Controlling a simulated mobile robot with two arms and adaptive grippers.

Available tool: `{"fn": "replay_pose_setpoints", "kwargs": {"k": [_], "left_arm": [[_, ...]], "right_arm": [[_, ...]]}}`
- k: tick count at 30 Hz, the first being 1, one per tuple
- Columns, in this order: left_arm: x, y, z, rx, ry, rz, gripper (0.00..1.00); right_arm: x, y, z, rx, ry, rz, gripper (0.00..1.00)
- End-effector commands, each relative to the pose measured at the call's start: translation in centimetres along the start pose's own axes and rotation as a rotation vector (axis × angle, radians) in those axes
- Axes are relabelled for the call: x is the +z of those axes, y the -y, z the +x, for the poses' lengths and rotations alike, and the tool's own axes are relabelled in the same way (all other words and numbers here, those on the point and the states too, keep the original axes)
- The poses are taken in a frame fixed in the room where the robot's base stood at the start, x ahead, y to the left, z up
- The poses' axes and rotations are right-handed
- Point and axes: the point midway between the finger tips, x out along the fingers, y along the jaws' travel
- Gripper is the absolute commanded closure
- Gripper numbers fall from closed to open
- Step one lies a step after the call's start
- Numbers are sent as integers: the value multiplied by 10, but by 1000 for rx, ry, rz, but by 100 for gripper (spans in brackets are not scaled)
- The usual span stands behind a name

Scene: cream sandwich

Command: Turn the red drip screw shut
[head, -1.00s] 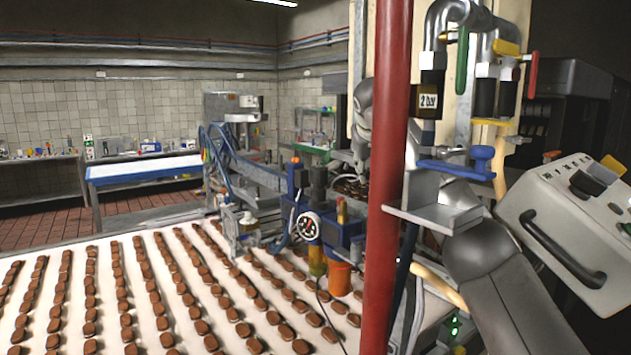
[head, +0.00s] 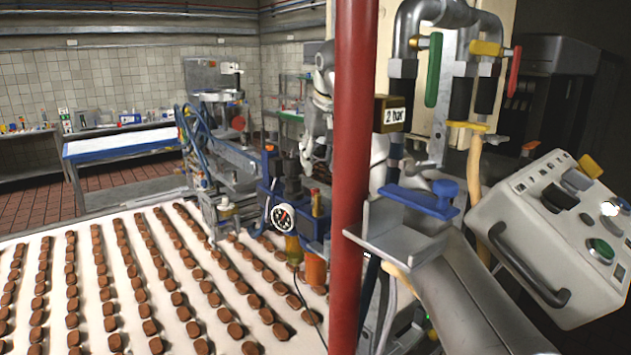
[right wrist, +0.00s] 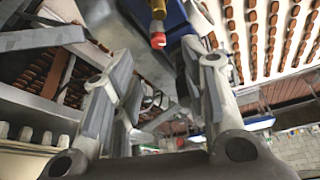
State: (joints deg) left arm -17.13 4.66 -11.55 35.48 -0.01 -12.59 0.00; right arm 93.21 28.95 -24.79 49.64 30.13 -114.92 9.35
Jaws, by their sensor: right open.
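The red drip screw shows in the right wrist view as a small red cap (right wrist: 158,40) on a brass-coloured stem, top centre. In the head view a small reddish tip on a brass piece (head: 315,203), right of the pressure gauge, seems to be the same part. My right gripper (right wrist: 158,78) is open and empty, its two fingers to either side below the red cap and apart from it. My left gripper is not in view.
A red vertical pole (head: 352,230) stands in front of my right arm. The gauge unit (head: 283,217) sits over a white belt (head: 60,232) with rows of brown biscuits. A grey control box (head: 535,235) stands at the right. Pipes and valves rise behind.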

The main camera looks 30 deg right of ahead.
Motion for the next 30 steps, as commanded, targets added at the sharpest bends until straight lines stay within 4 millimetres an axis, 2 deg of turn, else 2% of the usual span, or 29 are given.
{"fn": "replay_pose_setpoints", "kwargs": {"k": [15,20,27,30], "left_arm": [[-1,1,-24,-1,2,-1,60],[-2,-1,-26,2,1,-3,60],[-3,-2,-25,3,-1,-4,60],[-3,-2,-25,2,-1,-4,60]], "right_arm": [[0,-1,69,2,2,1,59],[0,-1,77,1,0,1,59],[0,-1,78,1,0,1,59],[0,-1,78,1,0,1,72]]}}
